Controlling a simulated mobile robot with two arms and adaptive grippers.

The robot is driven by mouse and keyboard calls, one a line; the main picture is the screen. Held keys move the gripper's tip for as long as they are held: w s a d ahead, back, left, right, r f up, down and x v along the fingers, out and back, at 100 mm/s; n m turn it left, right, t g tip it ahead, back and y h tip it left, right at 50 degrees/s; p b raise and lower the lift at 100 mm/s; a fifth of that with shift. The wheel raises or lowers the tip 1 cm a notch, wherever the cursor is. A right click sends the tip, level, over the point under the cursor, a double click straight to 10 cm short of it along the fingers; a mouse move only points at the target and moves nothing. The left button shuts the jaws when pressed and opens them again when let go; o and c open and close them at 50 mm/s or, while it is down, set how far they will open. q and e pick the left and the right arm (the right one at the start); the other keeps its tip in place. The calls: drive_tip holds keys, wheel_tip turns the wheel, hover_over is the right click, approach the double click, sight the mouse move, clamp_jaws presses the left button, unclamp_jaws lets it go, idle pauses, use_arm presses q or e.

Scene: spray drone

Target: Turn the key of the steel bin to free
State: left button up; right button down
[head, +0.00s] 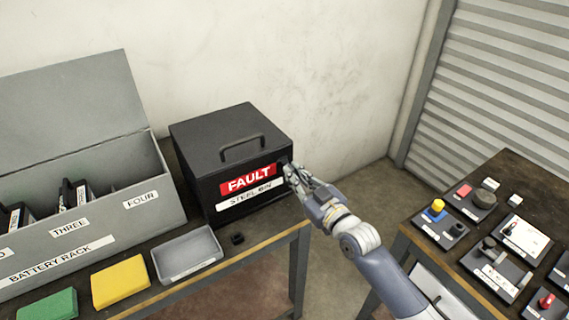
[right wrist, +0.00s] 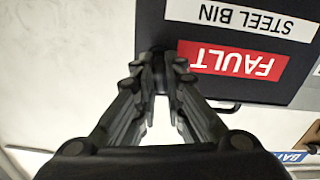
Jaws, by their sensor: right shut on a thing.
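The steel bin (head: 222,160) is a black box with a lid handle. It stands at the right end of the left bench, and its front bears a red FAULT label and a white STEEL BIN label. My right gripper (head: 289,172) is at the right end of the bin's front, beside the FAULT label. In the right wrist view the bin (right wrist: 290,88) appears upside down, and the fingers (right wrist: 160,62) close on a small dark part at its face. That part is the key by its place, but the fingers mostly hide it, and its turn angle cannot be read. My left gripper is out of view.
A grey battery rack (head: 165,212) with an open lid stands left of the bin. A grey tray (head: 187,254), a small black part (head: 237,239), a yellow block (head: 120,282) and a green block (head: 48,305) lie in front. A second bench with controls stands at right.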

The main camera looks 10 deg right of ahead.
drive_tip(key=n+p, duration=0.1)
drive_tip(key=n, duration=1.2)
drive_tip(key=shift+n, duration=0.6)
drive_tip(key=c, duration=2)
unclamp_jaws()
drive_tip(key=shift+n, duration=0.5)
drive_tip(key=shift+c, duration=0.2)
drive_tip(key=o, duration=0.5)
drive_tip(key=shift+c, duration=0.2)
